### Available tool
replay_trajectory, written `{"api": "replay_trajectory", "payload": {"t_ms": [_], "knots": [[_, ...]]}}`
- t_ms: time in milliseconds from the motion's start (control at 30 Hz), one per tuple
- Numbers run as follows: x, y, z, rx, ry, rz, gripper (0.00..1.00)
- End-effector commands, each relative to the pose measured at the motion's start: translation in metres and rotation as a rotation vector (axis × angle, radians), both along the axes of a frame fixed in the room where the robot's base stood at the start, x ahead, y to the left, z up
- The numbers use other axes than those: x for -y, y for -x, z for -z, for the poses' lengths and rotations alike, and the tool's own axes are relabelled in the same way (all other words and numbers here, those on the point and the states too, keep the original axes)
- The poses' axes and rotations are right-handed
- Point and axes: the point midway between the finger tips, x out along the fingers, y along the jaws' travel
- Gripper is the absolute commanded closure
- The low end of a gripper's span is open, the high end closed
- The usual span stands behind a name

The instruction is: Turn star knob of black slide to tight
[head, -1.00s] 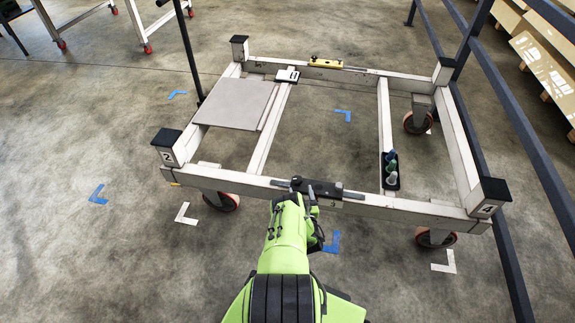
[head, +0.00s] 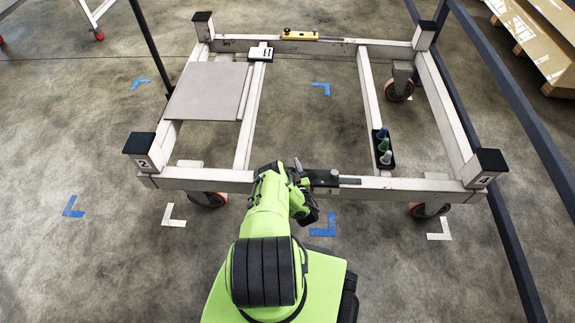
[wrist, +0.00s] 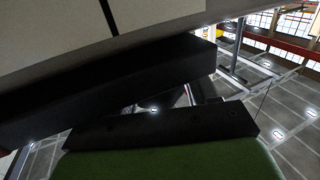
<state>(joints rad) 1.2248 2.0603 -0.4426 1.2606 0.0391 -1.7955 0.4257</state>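The black slide (head: 325,178) sits on the near beam of the white trolley frame (head: 400,184). A flat grey strip sticks out at its right end. My gripper (head: 299,172) is at the left end of the slide, against or just above the near beam. My green wrist hides that end, and I cannot make out the star knob. In the wrist view, a dark bar (wrist: 150,122) lies above a green surface, and another dark block crosses above it. Whether the fingers are open or shut on something does not show.
A yellow-topped piece (head: 300,35) is on the far beam. A grey panel (head: 208,92) lies at the left of the frame. A black holder with bottles (head: 383,150) is on the right crossbar. Dark rails (head: 540,145) run along the right side.

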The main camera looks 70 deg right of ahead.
Motion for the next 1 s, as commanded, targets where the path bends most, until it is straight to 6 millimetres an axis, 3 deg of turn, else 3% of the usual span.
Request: {"api": "replay_trajectory", "payload": {"t_ms": [33, 267, 567, 1000], "knots": [[0.0001, -0.0003, 0.0, 0.0, 0.0, 0.0, 0.5], [0.0001, -0.0004, -0.0001, 0.0, 0.0, 0.0, 0.84], [0.0007, 0.0006, -0.0003, 0.002, -0.001, 0.046, 0.84], [0.0029, 0.0065, -0.0002, 0.006, -0.001, 0.356, 0.84]]}}
